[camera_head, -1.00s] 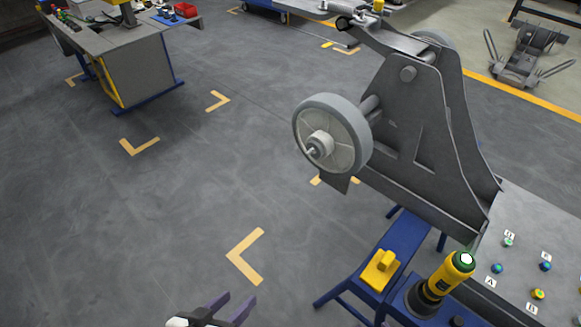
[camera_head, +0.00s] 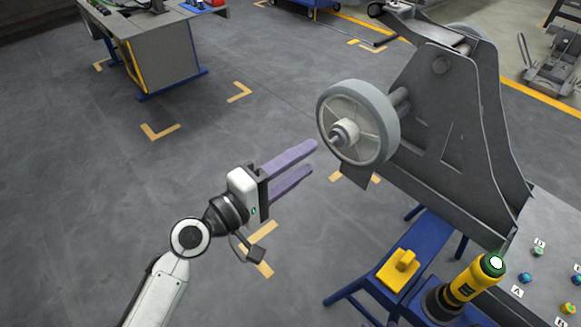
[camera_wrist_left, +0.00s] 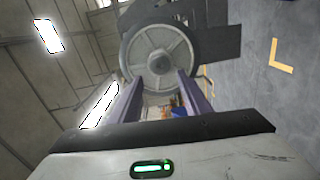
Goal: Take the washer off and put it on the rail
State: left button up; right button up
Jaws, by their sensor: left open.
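The grey wheel (camera_head: 358,124) is mounted on the side of the large grey chassis bracket (camera_head: 450,130). A pale hub with a short axle stub (camera_head: 340,134) sticks out of its middle; I cannot make out a separate washer on it. My left gripper (camera_head: 312,157) is open and empty, its purple fingers pointing at the wheel from the left, apart from it. In the left wrist view the wheel (camera_wrist_left: 160,40) is ahead, with its hub between the fingers (camera_wrist_left: 157,84).
A blue stand (camera_head: 360,282) below the chassis carries a yellow block (camera_head: 398,270) and a yellow-black tool (camera_head: 468,285). Buttons sit on a grey panel (camera_head: 545,215) at right. A grey workbench (camera_head: 160,55) stands at back left. The floor left of the wheel is clear.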

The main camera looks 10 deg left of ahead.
aim_at(330, 141)
pick_arm(q)
jog(key=shift+x, duration=4.05)
jog(key=c, duration=0.8)
jog(key=o, duration=0.4)
jog(key=shift+r, duration=0.1)
jog(key=c, duration=0.3)
jog(key=shift+v, duration=3.05)
jog(key=shift+s, duration=0.1)
